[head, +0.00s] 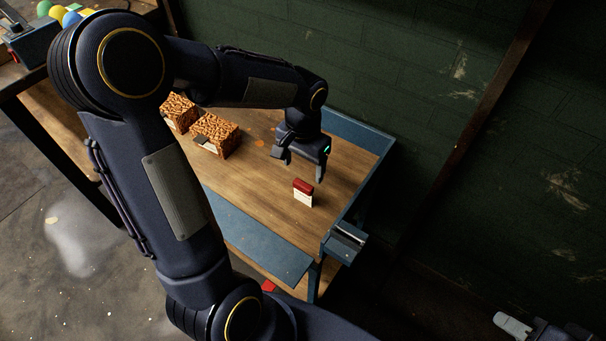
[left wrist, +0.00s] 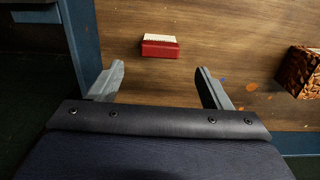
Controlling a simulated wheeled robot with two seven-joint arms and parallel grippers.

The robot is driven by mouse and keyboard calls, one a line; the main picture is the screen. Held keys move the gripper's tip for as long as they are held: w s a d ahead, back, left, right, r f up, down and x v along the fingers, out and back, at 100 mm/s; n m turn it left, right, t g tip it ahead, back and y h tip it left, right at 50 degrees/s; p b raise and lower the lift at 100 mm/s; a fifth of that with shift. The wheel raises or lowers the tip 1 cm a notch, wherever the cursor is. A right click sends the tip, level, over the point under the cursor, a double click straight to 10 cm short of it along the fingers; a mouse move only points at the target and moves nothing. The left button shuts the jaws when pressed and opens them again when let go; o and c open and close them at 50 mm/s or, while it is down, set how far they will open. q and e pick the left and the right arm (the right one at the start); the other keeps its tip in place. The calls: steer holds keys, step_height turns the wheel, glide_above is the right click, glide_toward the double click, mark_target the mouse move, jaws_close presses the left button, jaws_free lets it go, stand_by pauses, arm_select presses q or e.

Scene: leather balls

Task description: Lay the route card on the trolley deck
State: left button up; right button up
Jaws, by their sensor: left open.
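The route card, a small white piece with a red band (head: 302,193), rests on the wooden trolley deck (head: 270,200) near its right end. It also shows in the left wrist view (left wrist: 160,46), just beyond my fingertips and between their lines. I cannot tell whether it lies flat or leans. My left gripper (head: 303,170) is open and empty above the deck, apart from the card; its spread fingers show in the left wrist view (left wrist: 159,76). My right gripper (head: 512,325) is only partly in view at the bottom right, away from the trolley; its jaws are unclear.
Two brown patterned boxes (head: 216,135) stand on the deck to the left of the card. Blue rails (head: 258,235) edge the deck, and a grey-topped blue fitting (head: 345,241) is at its right corner. Coloured balls (head: 57,13) sit at the far upper left. A dark green wall rises behind.

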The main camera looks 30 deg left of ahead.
arm_select(q)
steer(key=s+d+r+n+t+h, duration=0.1)
steer(key=s+r, duration=0.3)
steer(key=s, duration=0.4)
steer(key=s+d+r+n+t+h, duration=0.1)
steer(key=s+d+r+t+h, duration=0.1)
steer(key=s, duration=0.7)
steer(key=shift+d+r+n+t+h, duration=0.4)
steer(key=shift+d+r+t, duration=0.5)
steer(key=shift+r+t, duration=0.5)
